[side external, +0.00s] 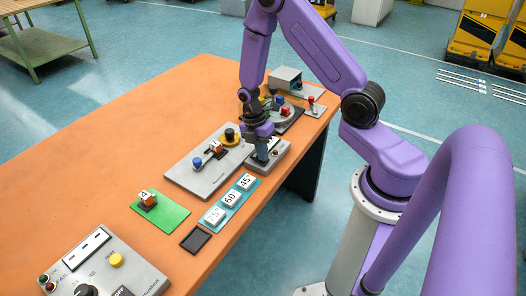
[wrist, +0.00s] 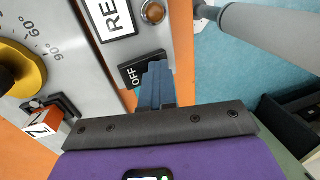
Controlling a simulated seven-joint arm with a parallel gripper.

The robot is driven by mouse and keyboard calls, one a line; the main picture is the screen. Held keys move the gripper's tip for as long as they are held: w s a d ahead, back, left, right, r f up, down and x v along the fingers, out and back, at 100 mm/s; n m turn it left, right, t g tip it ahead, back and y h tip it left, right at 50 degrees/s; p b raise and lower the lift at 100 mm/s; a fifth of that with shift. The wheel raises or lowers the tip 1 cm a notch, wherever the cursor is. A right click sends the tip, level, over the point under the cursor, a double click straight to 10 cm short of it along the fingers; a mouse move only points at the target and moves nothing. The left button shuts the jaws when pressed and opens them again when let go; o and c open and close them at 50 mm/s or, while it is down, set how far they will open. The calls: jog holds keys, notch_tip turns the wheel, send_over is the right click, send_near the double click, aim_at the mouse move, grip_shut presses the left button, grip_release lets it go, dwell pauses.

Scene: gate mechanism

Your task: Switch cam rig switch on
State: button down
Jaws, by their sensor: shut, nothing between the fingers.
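A grey switch box (side external: 275,160) sits beside the cam rig plate (side external: 188,180). In the wrist view the box (wrist: 165,25) carries a label starting "RE", an amber round lamp (wrist: 153,12) and a black rocker switch marked OFF (wrist: 138,70). My gripper (side external: 262,152) is shut and empty, pointing down at the box. In the wrist view my fingertips (wrist: 156,72) are over the right part of the switch and hide some of it; I cannot tell whether they touch it. The rig's yellow dial (side external: 229,141) with a black knob also shows in the wrist view (wrist: 35,75).
Nearby are a teal tray (side external: 213,224) of number tiles, a green pad (side external: 172,213), and a front control panel (side external: 135,282). More devices stand behind. The orange table's left side is clear.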

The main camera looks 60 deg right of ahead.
jog(key=shift+r, duration=0.2)
jog(key=s+r, duration=0.3)
jog(key=r, duration=1)
jog(key=s+a+r+m+t, duration=0.1)
jog(key=s+a+r, duration=0.3)
jog(key=s, duration=0.5)
jog(key=s+a+r+m+t, duration=0.1)
jog(key=s+a+r+m, duration=0.3)
jog(key=s+a, duration=0.4)
jog(key=shift+s+a+r+t, duration=0.2)
jog(key=shift+s+a+t, duration=0.1)
jog(key=shift+s, duration=0.1)
